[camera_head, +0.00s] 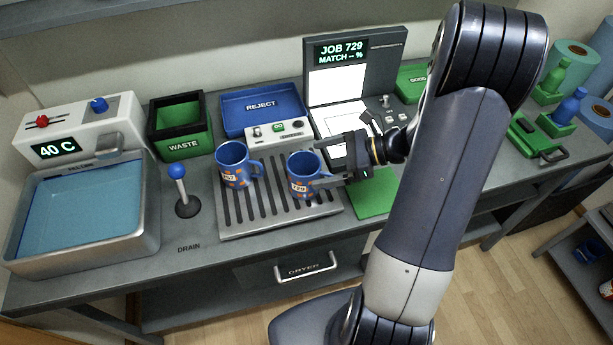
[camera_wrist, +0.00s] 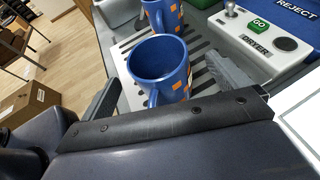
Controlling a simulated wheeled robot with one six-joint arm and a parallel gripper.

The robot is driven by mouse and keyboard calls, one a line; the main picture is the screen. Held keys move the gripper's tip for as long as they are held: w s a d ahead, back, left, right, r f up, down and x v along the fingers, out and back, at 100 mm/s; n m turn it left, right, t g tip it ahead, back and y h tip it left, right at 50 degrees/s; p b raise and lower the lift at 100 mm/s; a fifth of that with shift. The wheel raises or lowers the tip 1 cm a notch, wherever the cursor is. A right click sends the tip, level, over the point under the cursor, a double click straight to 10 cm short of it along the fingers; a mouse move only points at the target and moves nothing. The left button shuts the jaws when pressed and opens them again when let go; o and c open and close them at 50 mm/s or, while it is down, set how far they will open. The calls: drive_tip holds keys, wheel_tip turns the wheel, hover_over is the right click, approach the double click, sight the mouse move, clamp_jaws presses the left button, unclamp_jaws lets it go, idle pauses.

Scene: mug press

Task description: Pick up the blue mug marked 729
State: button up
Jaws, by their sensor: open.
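The blue mug marked 729 (camera_head: 298,174) stands upright on the slatted drain rack, with orange patches and a pale label. My gripper (camera_head: 319,165) is open, reaching in from the right at the mug's side. In the wrist view, the mug (camera_wrist: 163,62) shows its open top and inside, with its handle toward my palm. My gripper's fingers (camera_wrist: 165,86) are spread to either side of it, with gaps visible. A second blue mug (camera_head: 232,160) with orange patches stands to its left. It also shows behind the first in the wrist view (camera_wrist: 162,14); its number is hard to read.
The dryer control box (camera_head: 278,132) stands close behind the mugs, before the blue reject tray (camera_head: 262,108). A blue-knobbed lever (camera_head: 181,190) stands left of the rack (camera_head: 262,228). A green mat (camera_head: 375,196) lies right of it. The screen (camera_head: 341,52) reads JOB 729.

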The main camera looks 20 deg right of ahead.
sight(307, 165)
drive_tip(key=p+x, duration=0.1)
drive_tip(key=x, duration=0.3)
drive_tip(key=shift+a, duration=0.3)
drive_tip(key=c, duration=1.3)
drive_tip(key=shift+r, duration=0.1)
